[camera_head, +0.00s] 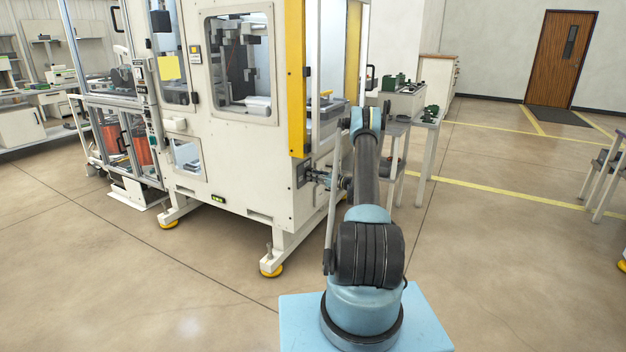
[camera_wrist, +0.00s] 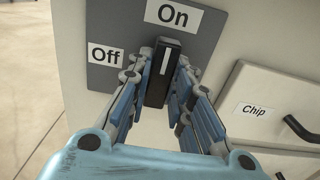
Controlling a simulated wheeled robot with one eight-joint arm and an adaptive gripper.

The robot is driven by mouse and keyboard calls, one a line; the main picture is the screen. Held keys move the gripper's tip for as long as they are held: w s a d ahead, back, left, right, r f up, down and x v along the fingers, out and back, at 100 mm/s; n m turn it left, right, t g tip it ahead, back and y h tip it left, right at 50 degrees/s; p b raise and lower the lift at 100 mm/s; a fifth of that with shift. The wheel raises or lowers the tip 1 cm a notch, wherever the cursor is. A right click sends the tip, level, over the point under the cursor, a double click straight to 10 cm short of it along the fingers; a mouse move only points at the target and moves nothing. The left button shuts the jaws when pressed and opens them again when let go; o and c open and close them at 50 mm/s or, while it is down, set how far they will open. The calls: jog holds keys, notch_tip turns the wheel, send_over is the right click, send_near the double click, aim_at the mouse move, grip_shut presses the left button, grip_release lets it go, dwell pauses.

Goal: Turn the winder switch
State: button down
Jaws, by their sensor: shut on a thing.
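The winder switch (camera_wrist: 160,76) is a black knob with a white line on a dark grey plate (camera_wrist: 205,28) in the wrist view. Its white line points up toward the "On" label (camera_wrist: 173,16); the "Off" label (camera_wrist: 105,55) is to its left. My gripper (camera_wrist: 165,80) has its blue fingers on both sides of the knob and is shut on it. In the head view my gripper (camera_head: 318,179) reaches the lower right corner of the cream machine, where the dark plate (camera_head: 304,173) shows; the knob is too small to make out there.
A panel labelled "Chip" (camera_wrist: 254,110) with a black handle (camera_wrist: 303,130) is right of the switch. The cream machine (camera_head: 235,150) has yellow feet and a yellow post (camera_head: 295,75). A grey table (camera_head: 398,124) stands behind my arm.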

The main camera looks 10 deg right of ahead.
jog(key=shift+f, duration=0.1)
dwell(0.4)
jog(key=c, duration=1.4)
grip_release()
jog(key=shift+c, duration=0.2)
jog(key=v, duration=1.2)
jog(key=shift+f, duration=0.1)
